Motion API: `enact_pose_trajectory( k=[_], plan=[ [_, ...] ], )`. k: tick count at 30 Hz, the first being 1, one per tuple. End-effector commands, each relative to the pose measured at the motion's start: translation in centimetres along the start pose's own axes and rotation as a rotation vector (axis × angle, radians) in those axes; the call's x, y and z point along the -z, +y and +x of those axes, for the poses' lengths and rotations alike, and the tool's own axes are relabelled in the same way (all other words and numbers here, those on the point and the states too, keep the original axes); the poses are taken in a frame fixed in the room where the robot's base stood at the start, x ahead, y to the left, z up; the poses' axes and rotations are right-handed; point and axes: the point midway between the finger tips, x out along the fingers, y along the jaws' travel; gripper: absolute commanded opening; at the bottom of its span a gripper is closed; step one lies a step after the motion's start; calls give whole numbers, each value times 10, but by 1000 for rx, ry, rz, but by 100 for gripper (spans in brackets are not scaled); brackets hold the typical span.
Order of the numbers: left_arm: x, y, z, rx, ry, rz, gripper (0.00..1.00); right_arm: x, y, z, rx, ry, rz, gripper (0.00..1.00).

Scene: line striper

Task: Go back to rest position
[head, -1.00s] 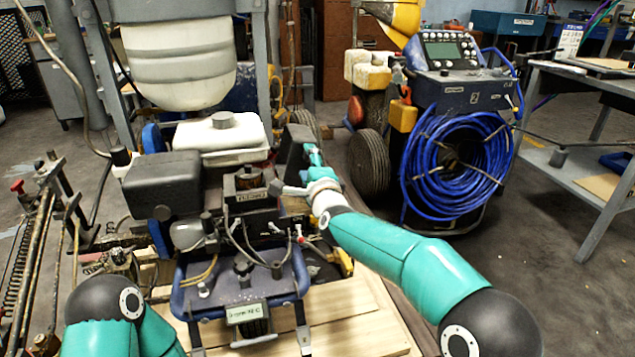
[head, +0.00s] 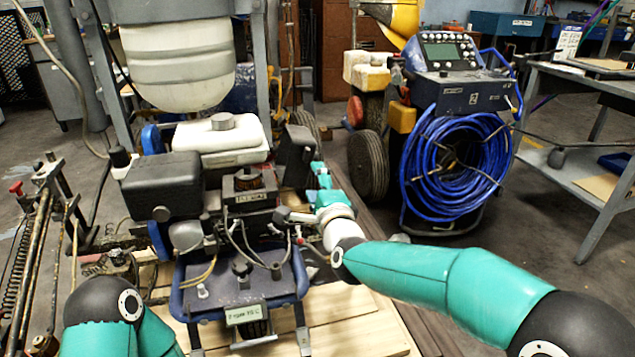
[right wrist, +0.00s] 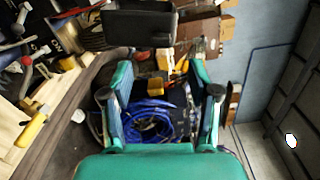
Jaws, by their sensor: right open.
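My right arm comes in from the lower right of the head view. Its teal right gripper (head: 322,180) is beside the right side of the line striper (head: 240,200), partly hidden behind the wrist. In the right wrist view the right gripper (right wrist: 160,108) is open, with two teal fingers apart and nothing between them. The blue hose coil (right wrist: 148,122) shows beyond the fingers, at a distance. My left arm shows at the lower left of the head view as a black joint and teal link; its gripper is outside the picture.
A machine with a coiled blue hose (head: 455,165) stands right of the striper. A grey metal table (head: 590,85) is at the far right. Rods and a spring (head: 35,230) stand at the left. The dark floor (head: 540,215) between hose and table is mostly clear.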

Motion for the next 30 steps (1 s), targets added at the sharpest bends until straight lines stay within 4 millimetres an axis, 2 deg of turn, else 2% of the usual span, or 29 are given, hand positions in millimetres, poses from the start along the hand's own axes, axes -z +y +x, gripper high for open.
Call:
enact_pose_trajectory(
  k=[2, 5, 8, 11, 14, 15, 17, 21, 23, 24, 26, 27, 30],
  plan=[
    [0, 0, 0, 0, 0, 0, 40, 5, 0, 0, -1, 8, 1, 60],
    [0, 0, 0, 0, 0, 0, 40, 24, 6, 2, -9, 34, 4, 60],
    [0, 0, -1, 0, 0, 0, 40, 62, 23, 4, -35, 88, 10, 60],
    [0, 0, -1, 0, 0, 0, 40, 107, 63, -1, -107, 152, 16, 60],
    [0, 1, -2, 0, 0, 0, 40, 151, 122, -20, -219, 208, 22, 60],
    [0, 1, -2, 0, 0, 0, 40, 165, 147, -31, -272, 225, 19, 60],
    [0, 1, -2, 0, 0, 0, 40, 184, 185, -50, -357, 241, 5, 60],
    [0, 1, -3, 0, 0, 0, 40, 213, 271, -108, -574, 242, -58, 60],
    [0, 1, -4, 0, 0, 0, 40, 218, 306, -139, -675, 220, -95, 60],
    [0, 1, -4, 0, 0, 0, 40, 219, 328, -161, -742, 199, -121, 60],
    [0, 1, -4, 0, 0, 0, 40, 217, 358, -196, -844, 150, -164, 60],
    [0, 1, -4, 0, 0, 0, 40, 214, 377, -220, -910, 109, -193, 60],
    [0, 2, -5, 0, 0, 0, 40, 196, 414, -281, -1061, -29, -271, 60]
  ],
)
